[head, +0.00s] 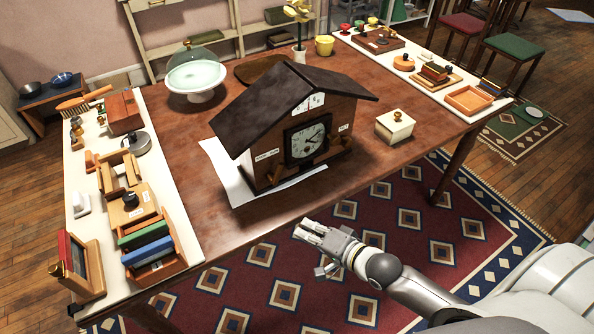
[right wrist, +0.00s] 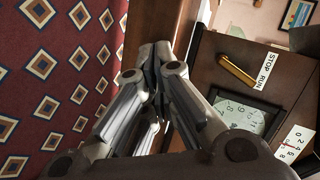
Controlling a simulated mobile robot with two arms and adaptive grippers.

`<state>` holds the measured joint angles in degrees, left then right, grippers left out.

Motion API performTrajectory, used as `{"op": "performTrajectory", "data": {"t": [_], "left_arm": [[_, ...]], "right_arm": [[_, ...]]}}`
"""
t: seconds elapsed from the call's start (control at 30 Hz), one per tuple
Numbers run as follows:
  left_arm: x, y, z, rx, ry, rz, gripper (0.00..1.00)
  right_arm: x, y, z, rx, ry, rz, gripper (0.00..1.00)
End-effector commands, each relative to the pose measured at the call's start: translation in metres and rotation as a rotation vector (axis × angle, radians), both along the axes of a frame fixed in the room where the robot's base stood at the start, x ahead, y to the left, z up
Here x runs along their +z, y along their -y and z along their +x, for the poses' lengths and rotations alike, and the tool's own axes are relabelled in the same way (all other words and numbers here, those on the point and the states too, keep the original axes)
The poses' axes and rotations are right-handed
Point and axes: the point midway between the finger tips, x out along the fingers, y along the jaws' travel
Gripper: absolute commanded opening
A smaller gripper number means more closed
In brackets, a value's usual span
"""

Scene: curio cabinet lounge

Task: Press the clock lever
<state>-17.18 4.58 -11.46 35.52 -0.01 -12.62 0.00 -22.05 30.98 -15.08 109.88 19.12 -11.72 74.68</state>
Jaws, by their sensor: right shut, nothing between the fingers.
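The clock (head: 305,143) is a dark wooden house with a pitched roof and a white dial, standing on the table. A white label reading STOP RUN (right wrist: 271,70) is on its front, and it also shows left of the dial in the head view (head: 266,155). A brass-coloured lever (right wrist: 238,73) sits by this label. My right gripper (head: 303,229) is shut and empty, in front of the table's near edge and apart from the clock. In the right wrist view its fingertips (right wrist: 155,50) are left of the lever, not touching it. My left gripper is not in view.
The clock stands partly over a white sheet (head: 222,172) on the wooden table (head: 405,88). A white box with a knob (head: 394,126) is to its right, and a domed cake stand (head: 195,75) is behind. Book racks and small items line the left side.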

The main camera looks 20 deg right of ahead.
Motion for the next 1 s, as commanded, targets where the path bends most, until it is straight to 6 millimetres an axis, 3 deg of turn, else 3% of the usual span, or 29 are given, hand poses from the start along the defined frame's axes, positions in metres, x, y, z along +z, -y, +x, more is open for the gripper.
{"op": "performTrajectory", "data": {"t": [0.3, 0.6, 1.0], "left_arm": [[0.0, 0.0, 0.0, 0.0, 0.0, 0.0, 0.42], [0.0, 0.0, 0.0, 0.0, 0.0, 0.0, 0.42], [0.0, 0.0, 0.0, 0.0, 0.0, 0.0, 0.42]], "right_arm": [[0.025, 0.048, 0.027, -0.098, 0.099, 0.43, 0.0], [0.053, 0.092, 0.037, -0.119, 0.167, 0.727, 0.0], [0.059, 0.1, 0.038, -0.118, 0.179, 0.779, 0.0]]}}
